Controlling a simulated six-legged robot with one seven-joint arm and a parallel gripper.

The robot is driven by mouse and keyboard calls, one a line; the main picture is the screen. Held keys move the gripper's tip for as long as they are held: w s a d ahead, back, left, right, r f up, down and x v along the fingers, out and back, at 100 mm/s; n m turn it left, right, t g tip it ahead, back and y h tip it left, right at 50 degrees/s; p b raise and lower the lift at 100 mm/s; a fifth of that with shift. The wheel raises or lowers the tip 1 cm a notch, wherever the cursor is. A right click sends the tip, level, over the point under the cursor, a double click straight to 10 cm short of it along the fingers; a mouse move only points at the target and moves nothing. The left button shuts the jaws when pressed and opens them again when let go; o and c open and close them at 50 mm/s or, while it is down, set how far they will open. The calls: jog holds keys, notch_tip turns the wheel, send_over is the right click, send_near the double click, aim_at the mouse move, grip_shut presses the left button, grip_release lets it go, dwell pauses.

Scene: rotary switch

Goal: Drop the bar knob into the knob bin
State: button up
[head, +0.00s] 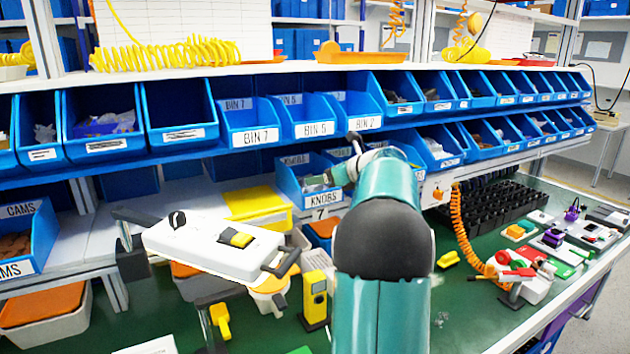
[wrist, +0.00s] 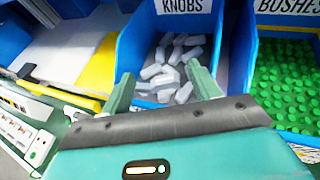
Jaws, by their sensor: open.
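The knob bin (head: 295,180) is a blue open bin labelled KNOBS on the shelf rack. In the wrist view the knob bin (wrist: 143,22) opens straight ahead and holds several pale grey, elongated pieces (wrist: 165,72). I cannot tell whether one of them is the bar knob. My gripper (wrist: 158,78) is open, its two green fingers spread apart at the near side of the bin mouth, with nothing visible held between them. In the head view my gripper (head: 338,176) is at the bin, partly hidden by my arm.
Blue bins line the shelf above. A yellow-lidded box (head: 255,204) is left.

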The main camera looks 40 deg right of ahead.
jog(key=v, duration=0.8)
jog(key=shift+s, duration=0.2)
